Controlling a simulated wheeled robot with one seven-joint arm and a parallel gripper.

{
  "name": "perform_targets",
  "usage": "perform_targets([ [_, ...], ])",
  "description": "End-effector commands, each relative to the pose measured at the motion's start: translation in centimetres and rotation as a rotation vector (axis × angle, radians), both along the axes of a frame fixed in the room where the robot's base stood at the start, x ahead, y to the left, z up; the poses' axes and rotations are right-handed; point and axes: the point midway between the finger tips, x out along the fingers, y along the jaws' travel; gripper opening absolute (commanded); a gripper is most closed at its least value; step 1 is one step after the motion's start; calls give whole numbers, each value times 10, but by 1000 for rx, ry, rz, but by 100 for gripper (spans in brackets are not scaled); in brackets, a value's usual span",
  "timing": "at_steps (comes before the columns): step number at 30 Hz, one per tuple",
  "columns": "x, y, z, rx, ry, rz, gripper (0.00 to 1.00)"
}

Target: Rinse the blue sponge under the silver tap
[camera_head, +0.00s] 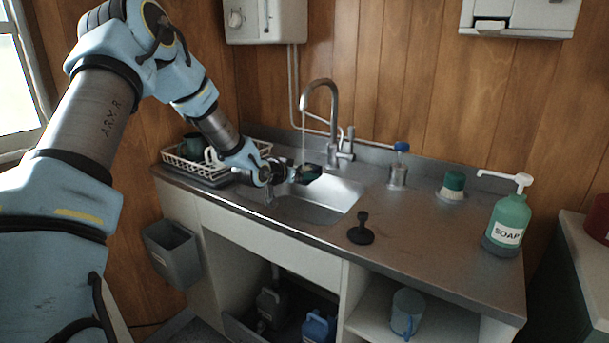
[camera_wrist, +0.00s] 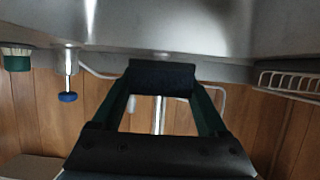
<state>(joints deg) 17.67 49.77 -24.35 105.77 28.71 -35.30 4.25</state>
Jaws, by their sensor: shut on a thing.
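My gripper (camera_head: 285,172) is over the left part of the steel sink (camera_head: 335,194) in the head view. It is shut on a dark block, seen between the fingers in the wrist view. This fits the blue sponge (camera_wrist: 162,77), though it looks almost black in the shade; in the head view it is a small dark teal shape. The silver tap (camera_head: 333,95) arches over the sink at the back. A thin pale line, apparently running water, drops from its spout towards the held sponge. Whether water strikes the sponge is too small to tell.
A white dish rack (camera_head: 182,167) with mugs stands left of the sink. The counter's front right is clear.

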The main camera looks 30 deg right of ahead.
Motion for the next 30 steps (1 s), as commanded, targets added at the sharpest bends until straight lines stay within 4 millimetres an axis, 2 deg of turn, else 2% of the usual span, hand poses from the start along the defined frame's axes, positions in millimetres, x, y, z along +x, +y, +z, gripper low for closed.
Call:
perform_targets([
  [12,-2,-11,0,-1,-1,1,15],
  [30,1,1,0,0,1,0,15],
])
